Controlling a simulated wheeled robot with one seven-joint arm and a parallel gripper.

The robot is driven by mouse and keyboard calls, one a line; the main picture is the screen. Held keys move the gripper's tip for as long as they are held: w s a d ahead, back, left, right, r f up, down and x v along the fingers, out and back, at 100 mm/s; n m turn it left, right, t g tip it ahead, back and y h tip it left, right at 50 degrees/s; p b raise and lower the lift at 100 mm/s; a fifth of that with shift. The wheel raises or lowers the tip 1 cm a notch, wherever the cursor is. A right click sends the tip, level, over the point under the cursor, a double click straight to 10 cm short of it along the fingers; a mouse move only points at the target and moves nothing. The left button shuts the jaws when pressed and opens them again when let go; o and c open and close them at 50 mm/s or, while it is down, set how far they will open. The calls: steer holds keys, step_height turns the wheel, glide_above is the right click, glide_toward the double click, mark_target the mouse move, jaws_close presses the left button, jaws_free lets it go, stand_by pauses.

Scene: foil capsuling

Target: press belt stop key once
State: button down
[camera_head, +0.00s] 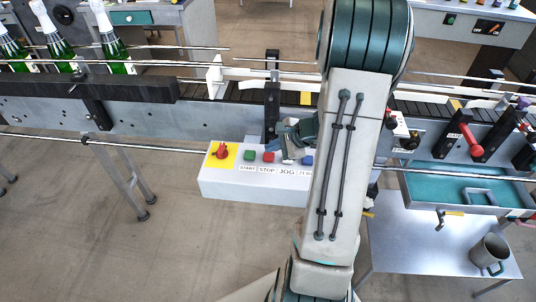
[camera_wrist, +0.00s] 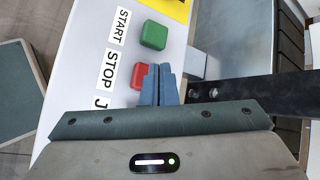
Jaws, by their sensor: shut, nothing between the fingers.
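The control box (camera_head: 240,185) is white, with labelled keys on its top in front of the belt. The red stop key (camera_head: 268,157) sits above the label STOP, between the green start key (camera_head: 249,155) and the JOG position. In the wrist view the red key (camera_wrist: 139,76) is partly covered by my fingertips. My gripper (camera_head: 289,156) is shut and empty, pointing down at the box just right of the stop key in the head view. My closed fingertips (camera_wrist: 158,68) overlap the key's edge in the wrist view; I cannot tell whether they touch it. The JOG key is hidden.
A red emergency knob (camera_head: 222,151) on a yellow plate stands left of the start key. A blue key (camera_head: 307,160) is close right of my fingers. A dark bracket (camera_head: 271,110) rises behind the box. Foil-topped bottles (camera_head: 60,50) stand on the belt at left.

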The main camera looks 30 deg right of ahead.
mark_target(272, 156)
steer(key=shift+r, duration=0.1)
steer(key=shift+r+p, duration=1.7)
steer(key=shift+r, duration=0.8)
steer(key=shift+a, duration=0.1)
steer(key=s+a+r+n+g, duration=0.2)
steer(key=s+a+r+n, duration=0.2)
steer(key=a+n, duration=0.15)
steer(key=s+a+r+n+g, duration=0.2)
steer(key=s+a+r+n, duration=0.15)
steer(key=a, duration=0.35)
steer(key=s+a+r+n+h, duration=0.2)
steer(key=s+r+n+h, duration=0.3)
steer(key=s+n, duration=0.5)
steer(key=shift+s+a+r+h, duration=0.15)
steer(key=shift+s+r+h, duration=0.15)
steer(key=shift+s+r, duration=0.25)
